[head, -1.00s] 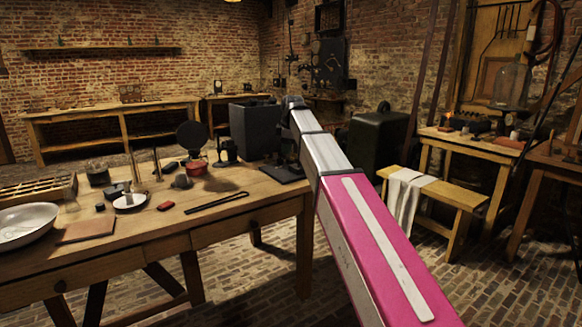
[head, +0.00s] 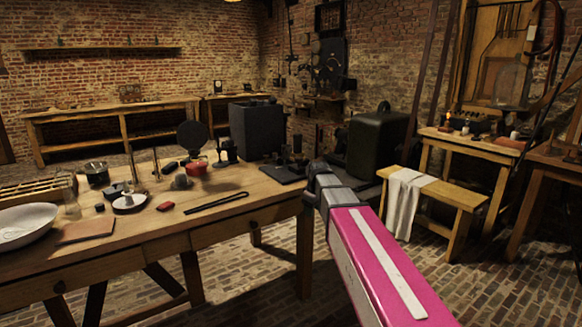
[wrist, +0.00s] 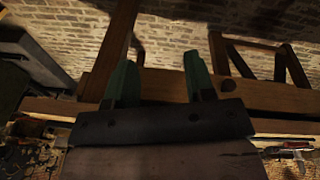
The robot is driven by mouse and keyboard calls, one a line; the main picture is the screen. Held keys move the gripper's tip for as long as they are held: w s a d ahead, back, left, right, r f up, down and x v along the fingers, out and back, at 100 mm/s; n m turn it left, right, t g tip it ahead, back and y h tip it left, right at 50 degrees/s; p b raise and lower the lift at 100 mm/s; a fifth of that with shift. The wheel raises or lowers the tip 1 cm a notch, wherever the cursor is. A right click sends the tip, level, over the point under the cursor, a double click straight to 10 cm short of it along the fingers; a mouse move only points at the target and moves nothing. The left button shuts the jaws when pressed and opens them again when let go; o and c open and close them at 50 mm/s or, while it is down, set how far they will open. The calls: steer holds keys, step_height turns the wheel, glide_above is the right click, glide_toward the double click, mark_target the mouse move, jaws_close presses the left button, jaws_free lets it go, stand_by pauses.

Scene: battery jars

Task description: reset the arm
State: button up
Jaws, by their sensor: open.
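My arm is the magenta and grey limb at the lower right of the head view. It reaches up to the right end of the wooden table (head: 130,255). My gripper is hidden in the head view. In the wrist view my gripper (wrist: 157,82) shows two green fingers set well apart, with nothing between them. Wooden beams (wrist: 285,95) lie behind the fingers, apparently the underside or frame of a table.
The table holds a dark box (head: 255,130), a white dish (head: 25,222), a red block (head: 165,206), tongs (head: 217,202) and several small items. A bench (head: 445,192) with a cloth (head: 405,195) stands right. Brick floor (head: 270,270) is open below.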

steer(key=s+d+f+m+g, duration=0.1)
steer(key=s+d+f+m, duration=0.4)
steer(key=s+f, duration=0.4)
steer(key=s+d+f+m+g, duration=0.1)
steer(key=s+d+f+m, duration=0.4)
steer(key=s+f, duration=0.5)
steer(key=shift+s+d+f+h, duration=0.15)
steer(key=shift+s+f+h, duration=0.2)
steer(key=shift+s, duration=0.75)
